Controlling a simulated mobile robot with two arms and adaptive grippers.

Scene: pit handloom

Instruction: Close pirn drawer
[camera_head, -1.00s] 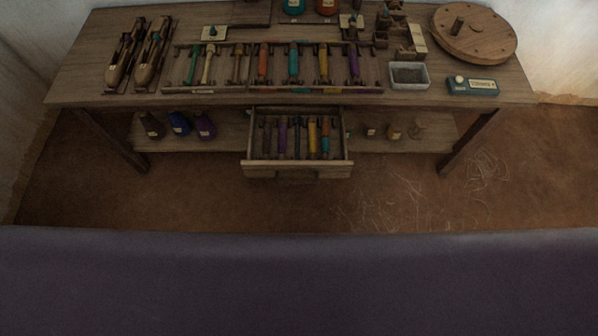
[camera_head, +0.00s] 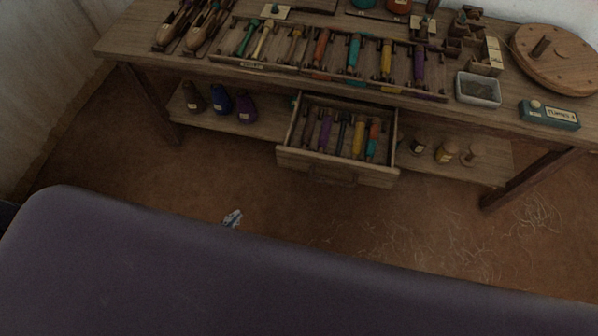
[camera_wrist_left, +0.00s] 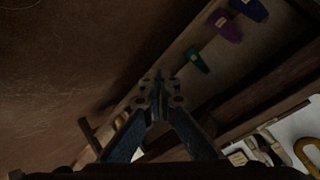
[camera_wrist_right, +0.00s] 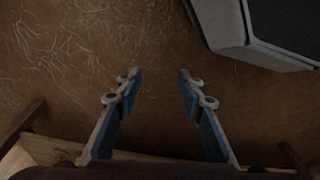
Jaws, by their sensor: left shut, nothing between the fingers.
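The pirn drawer (camera_head: 340,173) hangs pulled out under the middle of the wooden table, its handle on the front board. Several coloured pirns (camera_head: 343,133) lie inside it. My left gripper (camera_head: 232,217) shows only as a small pale tip above the dark purple surface, left of the drawer and apart from it. In the left wrist view this gripper (camera_wrist_left: 160,84) has its fingers together and empty. My right gripper (camera_wrist_right: 159,80) shows only in its own wrist view, with its fingers apart and nothing between them, above the brown floor.
The table (camera_head: 130,45) carries a pirn rack (camera_head: 240,66), shuttles, a grey tray (camera_head: 478,90) and a round wooden disc (camera_head: 560,58). Cones stand on the lower shelf (camera_head: 265,128) on both sides of the drawer. The floor before the drawer is clear, with loose threads at right.

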